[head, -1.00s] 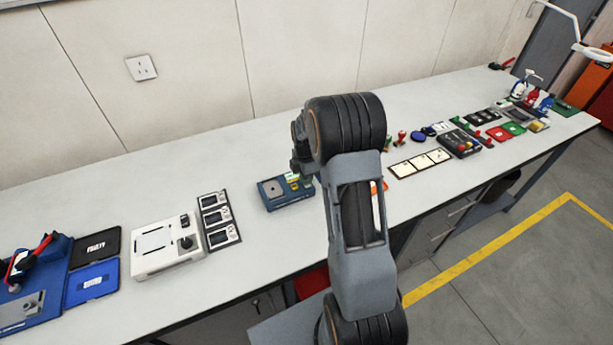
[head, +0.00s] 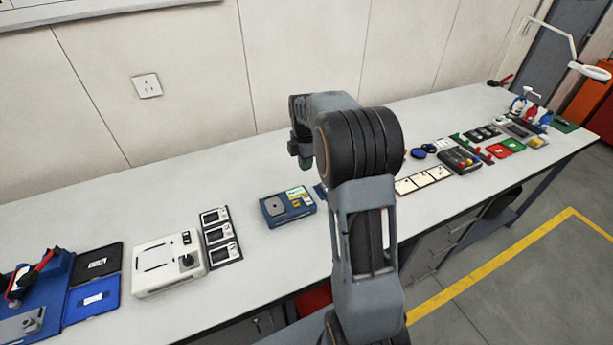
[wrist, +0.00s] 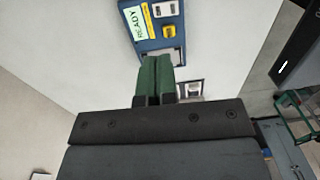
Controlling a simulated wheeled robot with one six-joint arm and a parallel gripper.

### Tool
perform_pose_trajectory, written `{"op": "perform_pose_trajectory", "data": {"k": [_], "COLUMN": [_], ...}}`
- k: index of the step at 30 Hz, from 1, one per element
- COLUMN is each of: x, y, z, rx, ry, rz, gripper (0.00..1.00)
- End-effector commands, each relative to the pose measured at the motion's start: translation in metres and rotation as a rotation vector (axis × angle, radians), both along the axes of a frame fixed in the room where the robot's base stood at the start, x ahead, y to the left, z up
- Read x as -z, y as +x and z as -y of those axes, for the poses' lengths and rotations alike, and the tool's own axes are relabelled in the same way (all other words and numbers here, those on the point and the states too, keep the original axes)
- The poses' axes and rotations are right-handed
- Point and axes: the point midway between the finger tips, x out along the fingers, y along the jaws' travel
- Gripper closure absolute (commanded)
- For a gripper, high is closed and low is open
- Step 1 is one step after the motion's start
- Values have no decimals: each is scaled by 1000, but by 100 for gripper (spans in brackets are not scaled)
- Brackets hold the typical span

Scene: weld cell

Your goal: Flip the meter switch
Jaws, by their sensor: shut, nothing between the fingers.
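A blue box (head: 273,218) with a pale green display stands mid-bench in the head view. In the wrist view this box (wrist: 150,46) shows a READY display and a yellow switch (wrist: 169,30); which way the switch is set I cannot tell. My gripper (head: 304,165) is above the bench behind the box, its green fingers partly hidden by my arm. In the wrist view my gripper (wrist: 161,60) has its fingers together and empty, overlapping the box's edge in the picture. They look apart from the box, but the gap is hard to judge.
A white unit (head: 150,278) with a black knob stands to the left, beside a panel of three small displays (head: 237,257). A blue fixture (head: 50,290) lies farther left. White cards (head: 422,180) and several coloured items lie to the right.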

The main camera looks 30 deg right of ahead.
Motion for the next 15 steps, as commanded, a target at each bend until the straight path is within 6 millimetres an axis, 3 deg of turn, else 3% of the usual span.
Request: {"op": "perform_pose_trajectory", "data": {"k": [6,15], "x": [-14,-16], "y": [2,2], "z": [0,0], "rx": [0,0], "ry": [0,0], "rz": [1,-1], "gripper": [100,100]}}
